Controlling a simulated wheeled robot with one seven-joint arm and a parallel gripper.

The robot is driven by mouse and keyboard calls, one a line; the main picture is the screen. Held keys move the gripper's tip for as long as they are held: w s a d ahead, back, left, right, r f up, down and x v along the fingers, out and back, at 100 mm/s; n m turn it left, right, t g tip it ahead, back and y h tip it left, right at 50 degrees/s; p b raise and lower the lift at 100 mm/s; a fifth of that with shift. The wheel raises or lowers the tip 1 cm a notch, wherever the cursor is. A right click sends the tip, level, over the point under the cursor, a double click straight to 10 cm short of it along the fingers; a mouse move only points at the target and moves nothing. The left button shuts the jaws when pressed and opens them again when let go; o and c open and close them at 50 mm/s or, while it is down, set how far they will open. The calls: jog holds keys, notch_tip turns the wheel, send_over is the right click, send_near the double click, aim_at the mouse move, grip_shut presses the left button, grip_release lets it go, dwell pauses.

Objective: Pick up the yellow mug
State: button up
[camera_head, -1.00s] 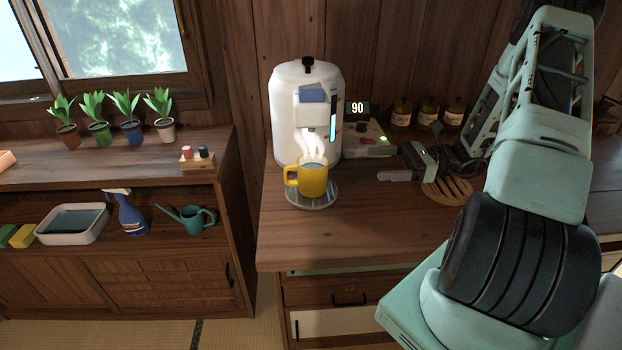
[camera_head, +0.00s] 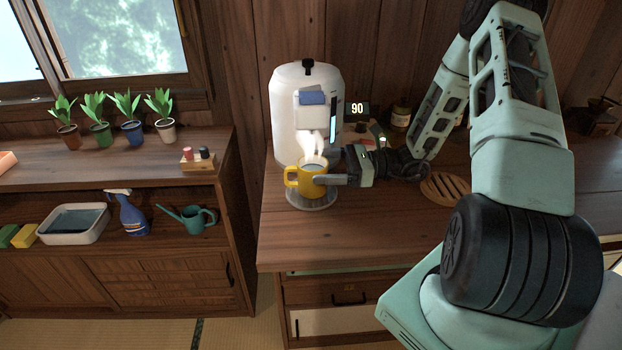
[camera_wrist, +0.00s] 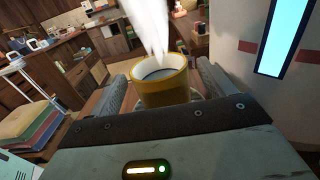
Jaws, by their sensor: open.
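The yellow mug (camera_head: 311,176) stands upright on the round metal tray (camera_head: 311,203) in front of the white dispenser, its handle pointing left. Steam rises from the dark liquid in it. My gripper (camera_head: 326,167) is at the mug from the right, with one finger at its front side and the other partly hidden behind it. In the wrist view the mug (camera_wrist: 164,82) sits between the two open fingers (camera_wrist: 165,88). I cannot tell whether either finger touches it.
The white dispenser (camera_head: 305,110) stands right behind the mug. A display reading 90 (camera_head: 357,108) and jars (camera_head: 400,116) are behind my arm. A slatted wooden trivet (camera_head: 443,187) lies to the right. The counter front (camera_head: 370,235) is clear.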

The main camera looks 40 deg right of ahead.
aim_at(299, 165)
jog(key=shift+x, duration=1.55)
jog(key=c, duration=1.4)
jog(key=shift+r, duration=0.2)
